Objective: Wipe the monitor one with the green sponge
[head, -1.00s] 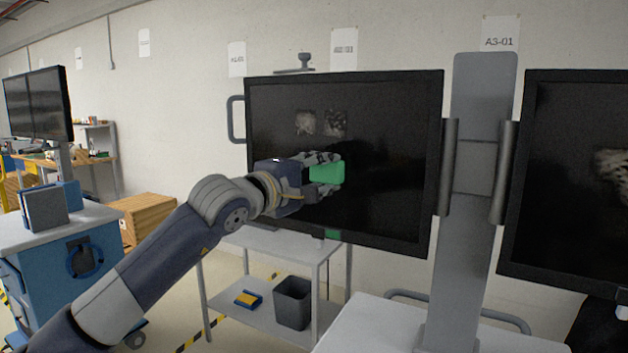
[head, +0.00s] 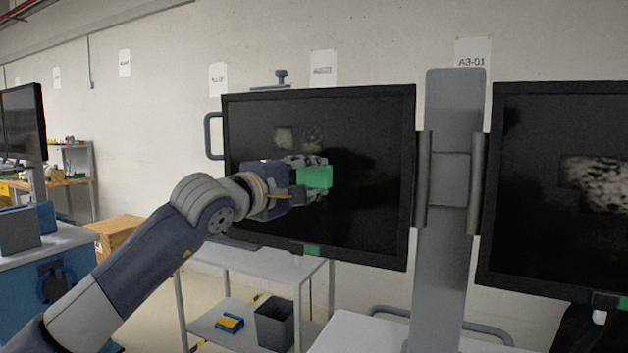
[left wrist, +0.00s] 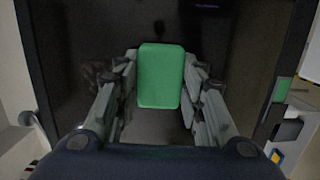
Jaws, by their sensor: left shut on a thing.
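The green sponge (head: 316,177) is held in my left gripper (head: 313,176), in front of the left monitor's (head: 365,150) dark screen. Two small pale smudge patches (head: 284,138) show on that screen, above the sponge. In the left wrist view the sponge (left wrist: 161,76) sits upright between the two fingers, with the dark screen (left wrist: 225,75) behind it. I cannot tell whether the sponge touches the screen. The left monitor has a green tag (head: 312,250) on its lower edge. My right gripper is not in view.
A right monitor (head: 535,130) with a larger pale speckled patch (head: 596,185) hangs beyond the grey post (head: 441,200). Below the left monitor stands a light cart (head: 285,268) with a dark bin (head: 275,325) and a blue-yellow item (head: 229,323). A blue cabinet (head: 70,270) stands left.

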